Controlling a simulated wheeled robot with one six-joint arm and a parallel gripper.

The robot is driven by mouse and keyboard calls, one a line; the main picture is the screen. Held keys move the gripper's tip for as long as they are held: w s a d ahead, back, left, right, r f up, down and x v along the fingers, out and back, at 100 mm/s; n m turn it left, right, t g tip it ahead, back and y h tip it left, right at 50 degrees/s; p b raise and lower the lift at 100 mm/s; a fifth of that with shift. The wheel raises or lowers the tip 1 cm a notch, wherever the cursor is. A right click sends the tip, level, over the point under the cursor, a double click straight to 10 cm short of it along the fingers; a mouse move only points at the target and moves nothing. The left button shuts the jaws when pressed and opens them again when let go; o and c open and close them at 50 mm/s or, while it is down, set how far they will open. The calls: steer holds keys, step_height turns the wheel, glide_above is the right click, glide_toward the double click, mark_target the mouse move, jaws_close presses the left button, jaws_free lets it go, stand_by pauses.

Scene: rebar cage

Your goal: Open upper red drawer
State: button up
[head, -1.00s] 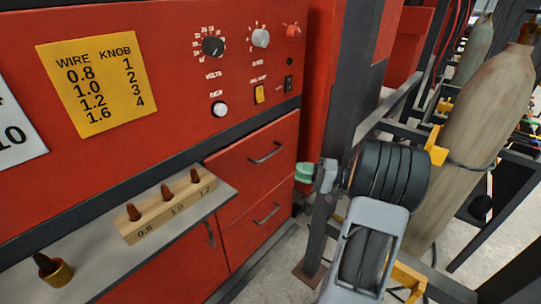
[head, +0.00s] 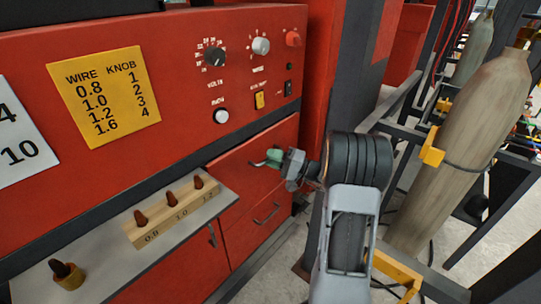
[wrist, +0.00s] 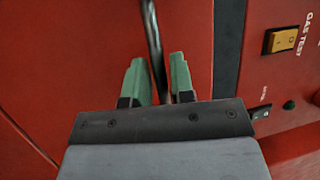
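The upper red drawer (head: 228,170) is on the right of the red cabinet front, and its front looks flush with the cabinet. Its grey bar handle (head: 257,163) is partly hidden by my gripper (head: 274,157). In the wrist view, the handle bar (wrist: 153,45) runs between the two green fingers of my gripper (wrist: 158,80). The fingers are apart, one on each side of the bar, with a visible gap on the right side. The bar's lower end is hidden behind the gripper body.
A lower red drawer (head: 250,232) with its own handle (head: 266,213) is just below. A grey shelf (head: 190,222) with a wooden block (head: 172,212) of tips juts out at left. A dark post (head: 345,90) and gas cylinder (head: 465,130) stand at right.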

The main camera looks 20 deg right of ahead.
steer(key=shift+w+a, duration=0.3)
steer(key=shift+c, duration=0.5)
jaws_close()
